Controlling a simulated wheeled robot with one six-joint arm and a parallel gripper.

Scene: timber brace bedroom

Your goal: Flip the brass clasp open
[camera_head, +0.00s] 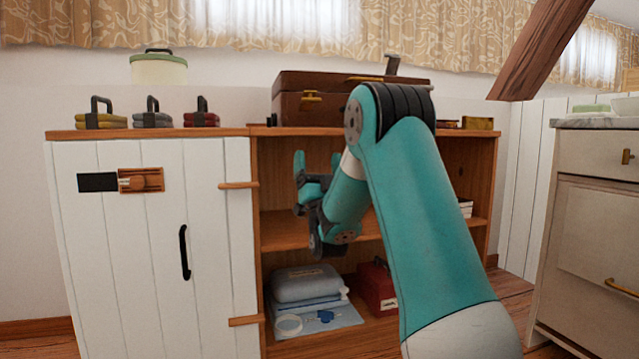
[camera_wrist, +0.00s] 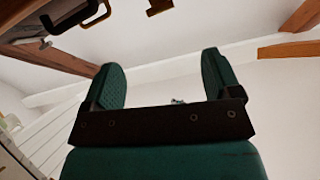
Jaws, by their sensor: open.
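A brown case (camera_head: 290,106) lies on the cabinet top, partly hidden behind my arm. A brass clasp (camera_head: 312,97) sits on its front face, left of my arm. Another brass piece (camera_head: 365,78) shows at the lid's edge; I cannot tell its state. My gripper (camera_head: 316,168) is below the case, in front of the upper shelf opening, fingers pointing up. In the wrist view my gripper (camera_wrist: 163,80) is open with nothing between its fingers.
The cabinet (camera_head: 150,220) has a white door at left and open shelves at right. Several handled stacks (camera_head: 152,113) and a pale green pot (camera_head: 159,68) stand on or behind its top. A red box (camera_head: 376,290) is on the bottom shelf. A slanted timber (camera_head: 540,48) is at right.

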